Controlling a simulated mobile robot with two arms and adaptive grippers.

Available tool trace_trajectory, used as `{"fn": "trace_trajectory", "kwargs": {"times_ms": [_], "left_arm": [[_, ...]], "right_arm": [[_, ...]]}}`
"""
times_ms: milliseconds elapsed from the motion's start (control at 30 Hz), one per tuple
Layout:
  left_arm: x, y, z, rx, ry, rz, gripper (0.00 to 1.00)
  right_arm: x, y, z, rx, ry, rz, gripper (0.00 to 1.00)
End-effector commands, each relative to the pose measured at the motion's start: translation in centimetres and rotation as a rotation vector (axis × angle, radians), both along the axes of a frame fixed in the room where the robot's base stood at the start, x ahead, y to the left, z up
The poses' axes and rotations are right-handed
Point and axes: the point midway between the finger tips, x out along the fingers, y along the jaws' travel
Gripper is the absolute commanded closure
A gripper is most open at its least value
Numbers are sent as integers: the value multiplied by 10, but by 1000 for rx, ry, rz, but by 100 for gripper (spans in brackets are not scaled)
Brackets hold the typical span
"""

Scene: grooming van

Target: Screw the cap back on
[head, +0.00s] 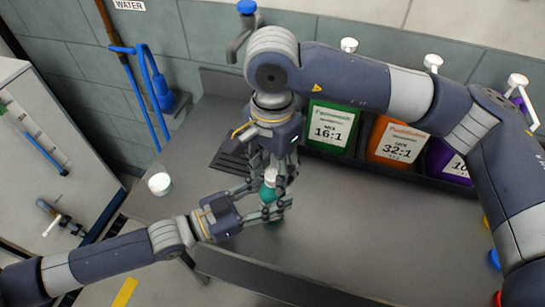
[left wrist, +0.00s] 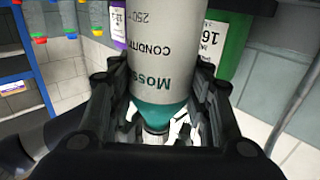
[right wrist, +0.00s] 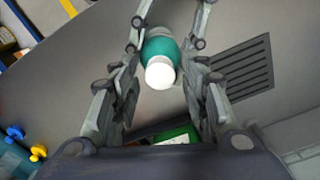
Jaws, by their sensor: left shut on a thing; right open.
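A bottle with a grey labelled body (left wrist: 180,50) and a teal shoulder (head: 267,192) stands on the counter. A white cap (right wrist: 160,73) sits at its top; it also shows in the head view (head: 270,174). I cannot tell how tightly it is seated. The fingers partly hide the bottle.
Large green (head: 331,126), orange (head: 397,141) and purple (head: 447,160) jugs stand in a rack along the wall. A small white-topped tub (head: 160,183) is at the counter's left. A slotted drain (right wrist: 237,70) lies behind the bottle. Counter at the right is clear.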

Motion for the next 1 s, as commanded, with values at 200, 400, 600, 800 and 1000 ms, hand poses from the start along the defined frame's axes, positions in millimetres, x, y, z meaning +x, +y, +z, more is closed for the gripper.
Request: {"fn": "trace_trajectory", "kwargs": {"times_ms": [200, 400, 600, 800, 1000], "left_arm": [[0, 0, 0, 1, 0, 0, 100], [0, 0, 0, 1, 0, 0, 100], [0, 0, 0, 1, 0, 0, 100], [0, 0, 0, 1, 0, 0, 100], [0, 0, 0, 1, 0, 0, 100]], "right_arm": [[0, 0, -2, 0, -1, 0, 59], [0, 0, -2, 0, -1, 0, 81], [0, 0, -2, 0, -1, 0, 100], [0, 0, -2, 0, -1, -62, 100], [0, 0, -2, 0, -2, -392, 100]]}}
